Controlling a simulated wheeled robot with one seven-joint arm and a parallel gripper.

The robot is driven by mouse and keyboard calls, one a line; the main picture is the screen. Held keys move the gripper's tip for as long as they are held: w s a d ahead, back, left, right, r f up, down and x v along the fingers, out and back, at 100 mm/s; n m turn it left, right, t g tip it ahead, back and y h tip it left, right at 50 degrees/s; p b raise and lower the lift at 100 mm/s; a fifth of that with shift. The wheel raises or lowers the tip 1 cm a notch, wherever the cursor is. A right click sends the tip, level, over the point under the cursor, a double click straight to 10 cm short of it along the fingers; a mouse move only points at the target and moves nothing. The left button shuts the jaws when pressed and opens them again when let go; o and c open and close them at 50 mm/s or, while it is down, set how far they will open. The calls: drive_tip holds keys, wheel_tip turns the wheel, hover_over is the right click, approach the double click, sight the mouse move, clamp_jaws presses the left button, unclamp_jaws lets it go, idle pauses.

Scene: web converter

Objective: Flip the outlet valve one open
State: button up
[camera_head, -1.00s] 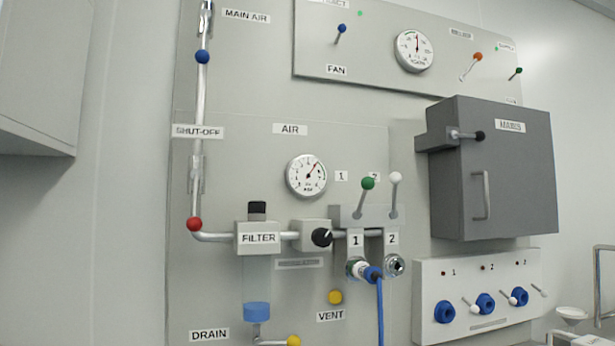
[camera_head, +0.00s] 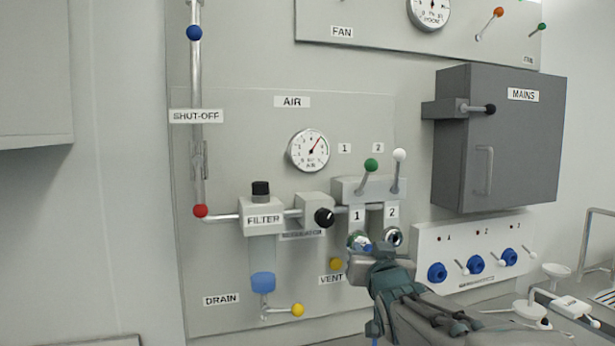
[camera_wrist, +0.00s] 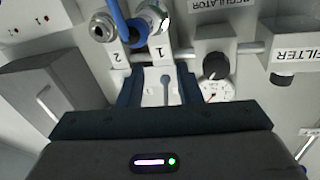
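Outlet valve one is a lever with a green knob (camera_head: 371,165), standing up from the grey outlet block (camera_head: 349,188) above label 1. It leans slightly right. The lever of valve two, with a white knob (camera_head: 399,155), stands to its right. My gripper (camera_head: 380,252) is in front of the outlet fittings, below the green knob. In the wrist view, which is upside down, its two fingers (camera_wrist: 158,90) are apart with label 1 (camera_wrist: 160,52) just beyond them. A grey stem shows between the fingers; the green knob is not visible there.
A blue hose (camera_wrist: 118,20) hangs from outlet 1, close to my gripper. The regulator knob (camera_head: 324,217) and filter (camera_head: 262,216) are to the left. The grey mains box (camera_head: 505,140) juts out at right, above a panel with blue sockets (camera_head: 475,264).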

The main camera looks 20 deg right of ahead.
sight(367, 178)
wheel_tip(367, 178, up, 9)
drive_tip(key=d+t, duration=0.2)
drive_tip(key=t, duration=0.2)
drive_tip(key=shift+n, duration=0.3)
drive_tip(key=p+x, duration=0.5)
drive_tip(key=x, duration=0.8)
drive_tip(key=shift+w+r, duration=0.15)
drive_tip(key=shift+r, duration=0.15)
clamp_jaws()
